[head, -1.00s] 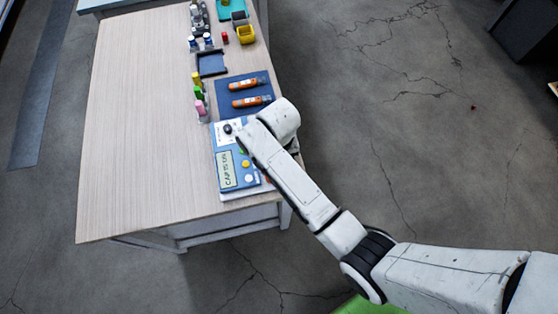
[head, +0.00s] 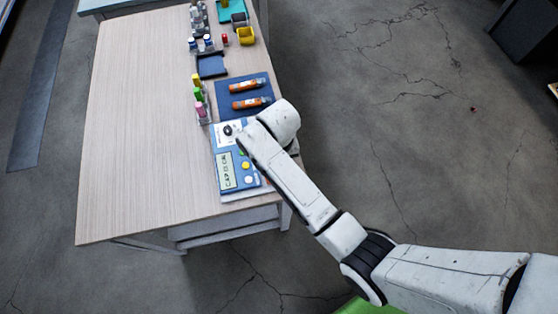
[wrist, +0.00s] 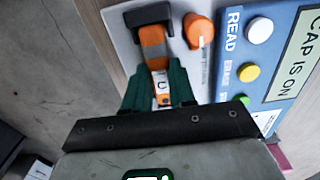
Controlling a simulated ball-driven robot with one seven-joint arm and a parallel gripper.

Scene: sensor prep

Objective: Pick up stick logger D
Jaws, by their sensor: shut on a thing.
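In the wrist view my gripper (wrist: 160,88) has its green fingers shut around an orange stick logger (wrist: 154,45). A white label with one dark letter shows between the fingers; I cannot read it for sure. The logger's far end meets a dark grey holder (wrist: 148,14) on a pale board; I cannot tell whether it is seated or clear of it. In the head view my arm hides the gripper and the held logger. Two other orange loggers lie on a blue mat, an upper one (head: 247,86) and a lower one (head: 251,103).
A blue reader panel (head: 227,187) with buttons and a display reading "CAP IS ON" (wrist: 296,62) lies beside the gripper. A short orange piece (wrist: 197,28) stands beside the held logger. Bottles, a rack and a dark tray (head: 211,65) stand farther back. The table's left side (head: 140,140) is clear.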

